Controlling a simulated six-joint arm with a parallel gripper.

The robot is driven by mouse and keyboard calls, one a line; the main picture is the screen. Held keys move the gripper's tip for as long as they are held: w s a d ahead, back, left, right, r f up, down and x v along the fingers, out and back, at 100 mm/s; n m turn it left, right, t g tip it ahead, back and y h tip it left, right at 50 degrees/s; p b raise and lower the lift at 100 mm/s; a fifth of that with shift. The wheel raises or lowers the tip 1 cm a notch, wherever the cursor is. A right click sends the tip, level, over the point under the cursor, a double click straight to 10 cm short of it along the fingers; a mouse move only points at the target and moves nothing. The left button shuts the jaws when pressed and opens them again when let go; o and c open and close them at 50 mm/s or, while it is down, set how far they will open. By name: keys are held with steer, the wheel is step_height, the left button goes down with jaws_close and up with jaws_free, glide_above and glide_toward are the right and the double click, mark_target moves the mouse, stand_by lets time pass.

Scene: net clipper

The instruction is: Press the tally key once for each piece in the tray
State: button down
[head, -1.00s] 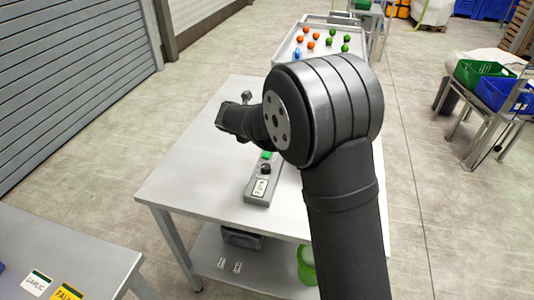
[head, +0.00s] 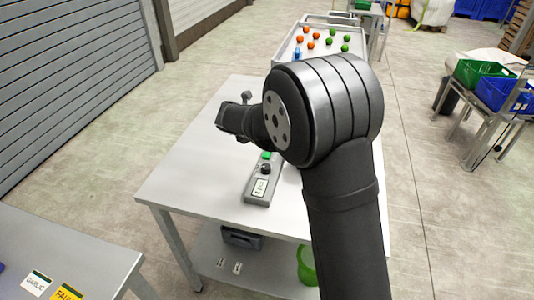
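A shallow tray (head: 352,58) at the top of the view holds several orange pieces (head: 300,39) and several green pieces (head: 331,38). A small blue object (head: 297,54) is at its near left edge. A grey control box (head: 257,198) lies on the near table, with a green button (head: 266,155), a black knob (head: 265,168) and a pale label too small to read. My gripper (head: 228,119) is over the table, left of and beyond the box, partly hidden by my wrist. Its fingers cannot be told apart. Which part is the tally key is unclear.
The white table (head: 185,170) has bare room left of the box. A small grey knob-like part (head: 246,96) shows just beyond my gripper. A green bucket (head: 306,266) is on the lower shelf. Green (head: 482,76) and blue (head: 505,95) crates stand at the right.

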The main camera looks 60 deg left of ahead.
step_height(320, 180, up, 4)
steer(key=shift+f, duration=0.1)
stand_by(0.4)
steer(key=shift+f, duration=4.4)
steer(key=shift+f, duration=0.4)
steer(key=shift+f, duration=0.5)
steer(key=shift+r, duration=0.9)
